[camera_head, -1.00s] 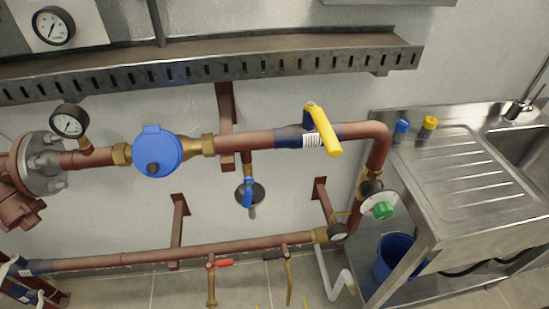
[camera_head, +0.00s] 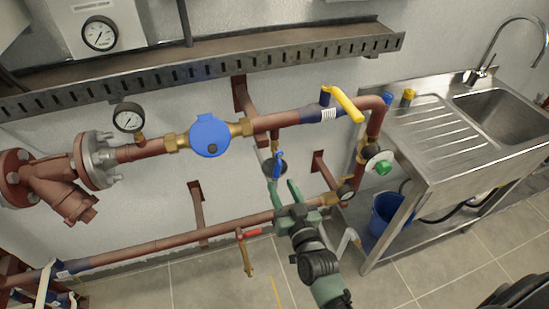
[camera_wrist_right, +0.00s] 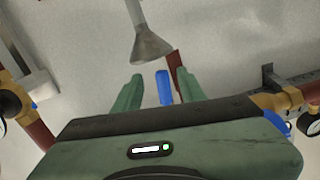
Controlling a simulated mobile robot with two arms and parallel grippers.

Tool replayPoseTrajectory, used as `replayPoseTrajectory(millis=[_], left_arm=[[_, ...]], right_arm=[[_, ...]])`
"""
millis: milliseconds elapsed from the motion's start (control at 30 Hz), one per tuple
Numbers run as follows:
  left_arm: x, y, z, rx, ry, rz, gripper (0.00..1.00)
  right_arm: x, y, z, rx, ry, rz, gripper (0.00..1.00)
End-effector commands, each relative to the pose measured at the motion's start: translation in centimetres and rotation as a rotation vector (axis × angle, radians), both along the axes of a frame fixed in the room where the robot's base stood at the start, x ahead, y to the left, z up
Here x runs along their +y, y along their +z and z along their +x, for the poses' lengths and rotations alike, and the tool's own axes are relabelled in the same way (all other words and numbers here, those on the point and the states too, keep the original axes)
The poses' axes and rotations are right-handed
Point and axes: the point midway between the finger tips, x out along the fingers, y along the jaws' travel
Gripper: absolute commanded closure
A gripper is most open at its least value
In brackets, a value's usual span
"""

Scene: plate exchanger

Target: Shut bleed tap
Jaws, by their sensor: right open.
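A small tap with a blue lever (camera_head: 277,163) hangs on a short drop below the upper copper-brown pipe (camera_head: 285,118). Its lever points down. My right gripper (camera_head: 281,184) is open just below and in front of it. In the right wrist view the blue lever (camera_wrist_right: 163,87) shows between the two green fingers (camera_wrist_right: 160,78), with no clear contact. A grey funnel (camera_wrist_right: 151,46) lies beyond the fingertips there. A second tap with a red lever (camera_head: 248,234) is on the lower pipe (camera_head: 150,251), left of my gripper.
A blue meter (camera_head: 210,136) and a yellow lever valve (camera_head: 343,103) sit on the upper pipe. A green knob (camera_head: 384,167) and a steel sink unit (camera_head: 440,150) with a blue bucket (camera_head: 390,213) are on the right. The floor in front is open.

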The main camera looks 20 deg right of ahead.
Motion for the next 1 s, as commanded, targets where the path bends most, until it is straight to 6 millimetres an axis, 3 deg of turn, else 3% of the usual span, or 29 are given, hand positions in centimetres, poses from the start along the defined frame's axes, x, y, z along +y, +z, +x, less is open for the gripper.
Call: replayPoseTrajectory(millis=[33, 133, 600, 967, 1000], left_arm=[[0.1, 0.2, -0.1, 0.002, -0.001, 0.002, 0.64], [0.5, 0.3, -0.4, 0.007, -0.002, 0.007, 0.64], [1.2, 1.0, -1.3, 0.02, -0.003, 0.015, 0.64], [1.2, 1.0, -1.3, 0.019, -0.002, 0.015, 0.64], [1.2, 1.0, -1.2, 0.019, -0.002, 0.015, 0.64]], right_arm=[[-0.2, 1.3, 0.2, -0.023, -0.007, 0.004, 0.59], [-0.3, 2.3, 1.0, -0.043, -0.012, 0.005, 0.59], [-0.1, 2.1, 7.5, -0.04, -0.011, 0.005, 0.59], [-0.1, 2.0, 8.0, -0.038, -0.011, 0.005, 0.59], [-0.1, 2.0, 8.0, -0.038, -0.011, 0.005, 0.7]])
